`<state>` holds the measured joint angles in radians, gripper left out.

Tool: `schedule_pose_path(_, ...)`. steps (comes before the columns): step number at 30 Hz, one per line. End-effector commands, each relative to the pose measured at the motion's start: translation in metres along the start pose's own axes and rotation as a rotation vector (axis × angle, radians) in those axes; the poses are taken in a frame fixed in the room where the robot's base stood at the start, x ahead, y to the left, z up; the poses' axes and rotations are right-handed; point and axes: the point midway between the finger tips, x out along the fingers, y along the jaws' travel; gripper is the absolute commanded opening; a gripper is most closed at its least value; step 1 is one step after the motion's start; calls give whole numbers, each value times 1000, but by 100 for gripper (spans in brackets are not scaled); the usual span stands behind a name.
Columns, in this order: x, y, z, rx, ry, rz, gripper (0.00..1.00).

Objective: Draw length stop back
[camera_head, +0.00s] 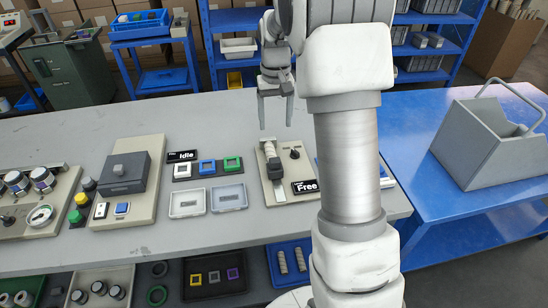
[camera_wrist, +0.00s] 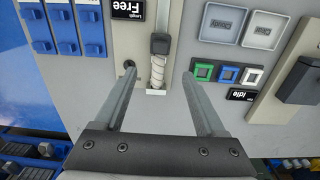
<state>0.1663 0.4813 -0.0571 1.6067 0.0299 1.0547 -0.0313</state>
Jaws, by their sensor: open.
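The length stop is a dark grey block (camera_head: 275,168) on a narrow beige plate (camera_head: 262,185) on the grey table. A short pale ribbed piece (camera_head: 269,149) extends from its far end. A black sign reading "Free" (camera_head: 305,187) lies at its near right. In the wrist view the dark block (camera_wrist: 160,43) and the pale ribbed piece (camera_wrist: 157,72) show between my finger lines. My gripper (camera_head: 275,115) is open, empty and pointing down, above the far end of the plate. It also shows in the wrist view (camera_wrist: 159,72). Its fingers appear apart from the stop.
A small black knob (camera_head: 294,154) stands right of the stop. Left are white, blue and green framed blocks (camera_head: 207,167), an "Idle" sign (camera_head: 182,156) and two shallow trays (camera_head: 228,197). A grey bin (camera_head: 490,145) stands on the blue table at right. The table's far part is clear.

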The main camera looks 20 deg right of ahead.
Motion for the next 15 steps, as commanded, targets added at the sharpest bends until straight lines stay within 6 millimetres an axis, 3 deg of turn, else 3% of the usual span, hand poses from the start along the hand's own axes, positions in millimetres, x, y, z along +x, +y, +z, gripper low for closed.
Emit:
schedule_pose_path(3, 29, 0, 1, 0, -5, 0, 72)
schedule_pose_path(15, 112, 0, 1, -1, -4, -1, 72)
